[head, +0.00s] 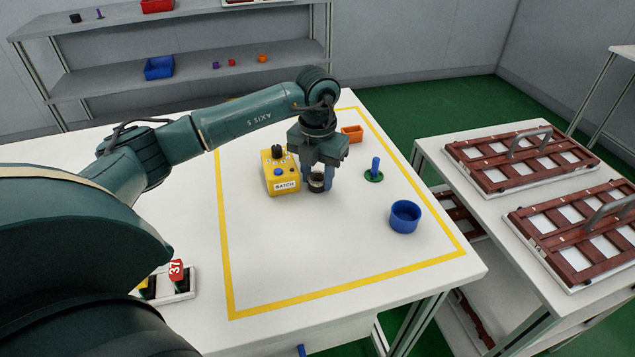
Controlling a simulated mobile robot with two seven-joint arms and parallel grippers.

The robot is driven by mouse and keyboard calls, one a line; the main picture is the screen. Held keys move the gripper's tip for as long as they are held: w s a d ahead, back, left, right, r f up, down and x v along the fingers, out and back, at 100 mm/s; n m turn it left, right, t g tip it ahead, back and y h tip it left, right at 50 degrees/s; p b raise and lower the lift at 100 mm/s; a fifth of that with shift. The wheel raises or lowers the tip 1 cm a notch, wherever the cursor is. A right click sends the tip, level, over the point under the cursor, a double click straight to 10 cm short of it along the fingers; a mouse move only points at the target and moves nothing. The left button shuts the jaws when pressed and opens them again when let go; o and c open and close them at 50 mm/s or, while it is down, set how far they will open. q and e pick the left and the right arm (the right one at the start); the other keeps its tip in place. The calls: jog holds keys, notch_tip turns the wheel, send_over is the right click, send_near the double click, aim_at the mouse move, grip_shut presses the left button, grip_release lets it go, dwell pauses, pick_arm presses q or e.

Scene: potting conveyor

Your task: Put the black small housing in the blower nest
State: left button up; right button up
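A small black round piece (317,183) with a paler rim, which looks like the black small housing, is between the blue fingers of my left gripper (317,179). The fingers sit against both its sides with no clear gap, low over the white table. I cannot tell whether the piece touches the table. A blue round cup (404,217) stands open-topped at the right of the table. A green disc with an upright blue peg (375,172) is behind it. I cannot tell which fixture is the blower nest. My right gripper is not in view.
A yellow box labelled BATCH (281,172) stands close left of my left gripper. An orange tray (352,133) is behind it. Yellow tape (340,299) borders the white table. The front middle is clear. Racks (525,158) stand right.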

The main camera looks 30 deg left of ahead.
pick_arm(q)
jog(key=c, duration=0.4)
notch_tip(320, 180, up, 10)
dwell(0.4)
